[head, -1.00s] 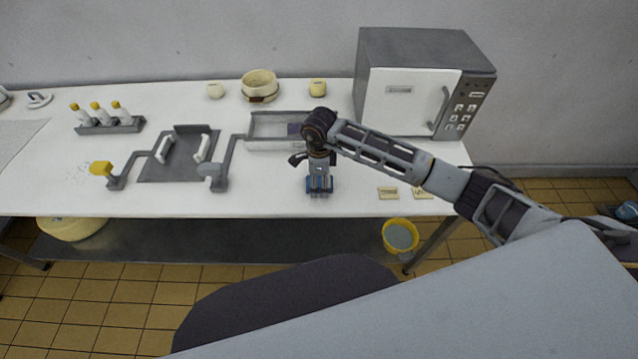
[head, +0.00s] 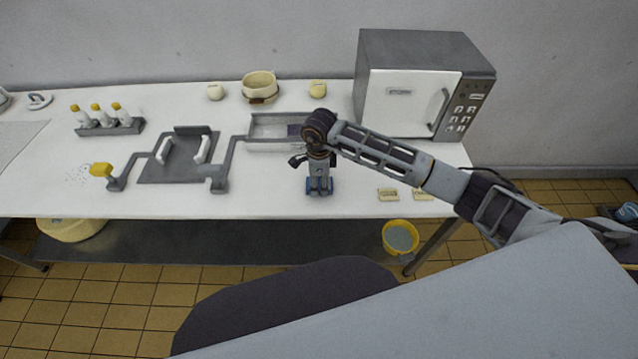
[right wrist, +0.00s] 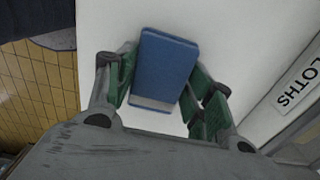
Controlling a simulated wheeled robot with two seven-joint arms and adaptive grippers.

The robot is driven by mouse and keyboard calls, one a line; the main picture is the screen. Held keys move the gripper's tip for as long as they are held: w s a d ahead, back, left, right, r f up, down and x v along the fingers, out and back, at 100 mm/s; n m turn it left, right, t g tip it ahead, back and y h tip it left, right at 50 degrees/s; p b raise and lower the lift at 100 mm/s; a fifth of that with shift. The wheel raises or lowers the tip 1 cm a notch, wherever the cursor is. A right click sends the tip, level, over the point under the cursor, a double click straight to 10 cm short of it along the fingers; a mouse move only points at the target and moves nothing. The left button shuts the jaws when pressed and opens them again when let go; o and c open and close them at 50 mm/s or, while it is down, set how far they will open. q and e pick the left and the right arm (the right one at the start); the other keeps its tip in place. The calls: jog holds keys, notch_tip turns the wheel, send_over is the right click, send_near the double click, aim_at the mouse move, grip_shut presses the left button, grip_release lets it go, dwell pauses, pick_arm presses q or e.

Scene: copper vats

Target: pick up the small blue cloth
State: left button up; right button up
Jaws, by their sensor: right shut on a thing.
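The small blue cloth (right wrist: 165,68) is a folded, block-like piece in the right wrist view, lying between the two green-padded fingers of my right gripper (right wrist: 162,98). In the head view the right gripper (head: 319,188) points down at the front of the white table, with bits of the blue cloth (head: 311,184) showing around its fingertips. The gripper is shut on the cloth. The cloth is at or very near the table top; I cannot tell whether it touches. My left gripper is not in view.
A shallow grey tray (head: 270,145) lies just behind the gripper. A grey fixture (head: 178,160) stands to the left, a microwave (head: 420,85) at the back right. Two small labels (head: 388,195) lie to the right. A yellow bucket (head: 400,237) is below the table edge.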

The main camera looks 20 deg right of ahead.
aim_at(319, 183)
jog(key=shift+r, duration=0.15)
notch_tip(319, 183, up, 10)
jog(key=shift+b, duration=0.45)
dwell(0.4)
